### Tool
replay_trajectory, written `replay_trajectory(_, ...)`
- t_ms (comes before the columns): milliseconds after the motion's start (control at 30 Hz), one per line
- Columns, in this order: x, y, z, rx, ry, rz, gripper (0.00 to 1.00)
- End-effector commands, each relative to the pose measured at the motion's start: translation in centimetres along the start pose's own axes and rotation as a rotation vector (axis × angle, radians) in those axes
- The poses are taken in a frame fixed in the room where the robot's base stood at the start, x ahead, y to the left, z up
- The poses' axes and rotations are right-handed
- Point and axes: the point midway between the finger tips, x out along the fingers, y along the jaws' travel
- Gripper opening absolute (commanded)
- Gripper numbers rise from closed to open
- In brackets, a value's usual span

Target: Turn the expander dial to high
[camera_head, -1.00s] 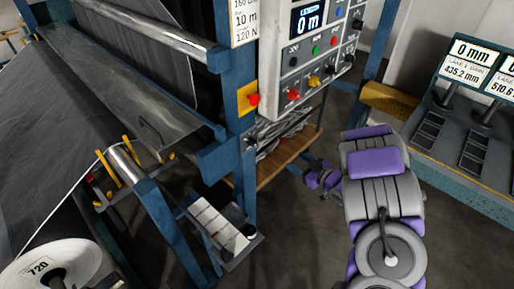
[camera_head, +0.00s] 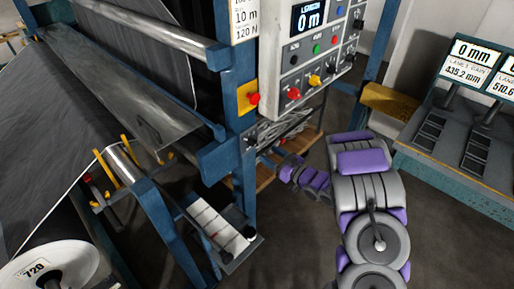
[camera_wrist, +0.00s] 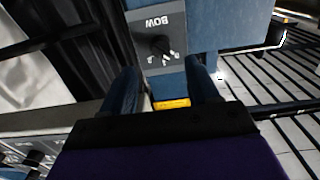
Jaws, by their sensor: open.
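In the wrist view, a black dial (camera_wrist: 158,46) sits on a grey plate (camera_wrist: 142,24) marked "BOW", which appears upside down. Small white marks show around the dial; its exact setting is too small to read. My gripper (camera_wrist: 162,84) is open, its two dark fingers pointing at the plate. The dial lies ahead of the gap between the fingertips, apart from them as far as I can tell. In the head view, the end of my purple and grey arm reaches left toward the blue post (camera_head: 243,185); my fingers are not clear there.
A control box (camera_head: 312,60) with coloured buttons hangs above my arm. A red button on a yellow plate (camera_head: 247,97) is on the post. A tray (camera_head: 217,230) stands low left, a wooden shelf (camera_head: 266,178) behind. A console (camera_head: 455,150) is at right.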

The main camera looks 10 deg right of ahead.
Motion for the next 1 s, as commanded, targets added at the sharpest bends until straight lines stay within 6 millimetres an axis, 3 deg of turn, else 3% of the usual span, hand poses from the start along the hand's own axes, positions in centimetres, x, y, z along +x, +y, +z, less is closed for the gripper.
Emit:
replay_trajectory(200,4.2,-0.1,0.1,-0.001,0.002,-0.003,0.6)
replay_trajectory(400,6.7,0.0,0.0,-0.003,0.0,-0.001,0.6)
replay_trajectory(833,7.5,0.1,-0.1,-0.001,0.0,0.001,0.6)
replay_trajectory(1000,7.5,0.1,0.0,-0.001,0.0,0.001,0.44)
